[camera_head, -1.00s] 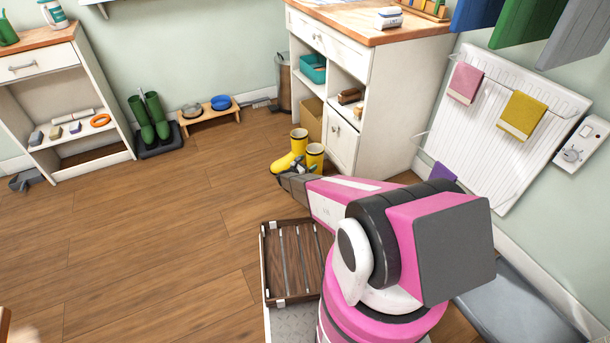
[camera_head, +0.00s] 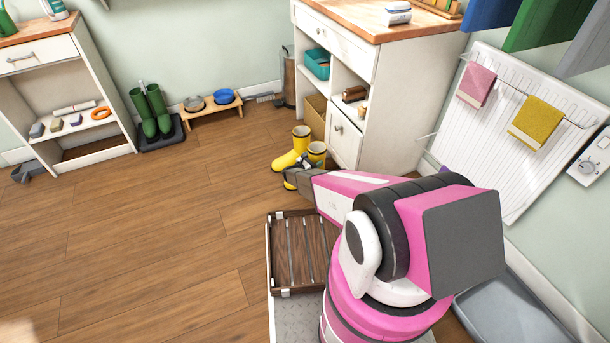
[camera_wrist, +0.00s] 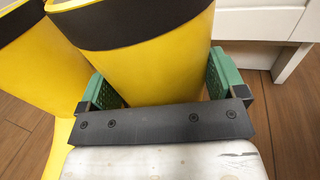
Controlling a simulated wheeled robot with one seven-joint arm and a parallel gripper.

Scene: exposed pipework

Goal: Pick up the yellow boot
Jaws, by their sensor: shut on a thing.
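Two yellow boots with black top bands stand side by side in front of the white cabinet. The nearer yellow boot (camera_head: 317,150) is partly hidden by my gripper (camera_head: 297,172). In the wrist view its shaft (camera_wrist: 150,75) fills the space between the green finger pads of my gripper (camera_wrist: 156,85), which is shut on it. This boot looks upright; I cannot tell whether its sole touches the floor. The other yellow boot (camera_head: 290,152) is just beyond to the left, and its shaft (camera_wrist: 40,65) shows outside the left finger in the wrist view.
The white cabinet (camera_head: 395,110) stands close behind the boots. A slatted wooden tray (camera_head: 270,262) is at my front. Green boots (camera_head: 150,112) on a dark mat and a stand with bowls (camera_head: 210,107) are along the back wall. The wooden floor (camera_head: 170,215) at left is clear.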

